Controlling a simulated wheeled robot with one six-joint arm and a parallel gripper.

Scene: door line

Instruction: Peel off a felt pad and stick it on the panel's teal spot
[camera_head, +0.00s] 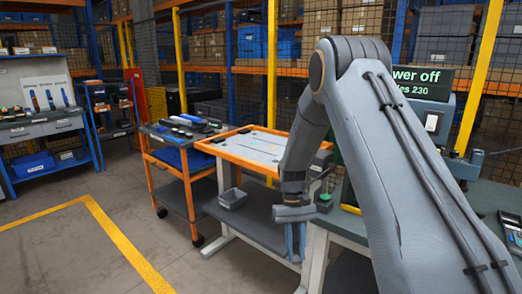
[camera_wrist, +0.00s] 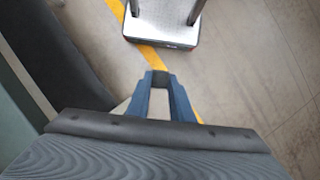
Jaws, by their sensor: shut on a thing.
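My gripper (camera_head: 296,250) hangs pointing down in front of the orange-framed work table, below the level of its top. In the wrist view its blue fingers (camera_wrist: 160,84) are closed on a small dark piece (camera_wrist: 160,76), which looks like a felt pad. In the head view the piece is too small to make out. The pale panel (camera_head: 262,146) lies in the orange frame (camera_head: 226,155), beyond and to the left of my gripper, well apart from it. I cannot make out a teal spot on it; my arm covers part of its right side.
A tool cart (camera_head: 168,150) stands left of the table. A workbench (camera_head: 342,222) with a green button is close at right. Open floor with a yellow line (camera_head: 125,243) lies at left.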

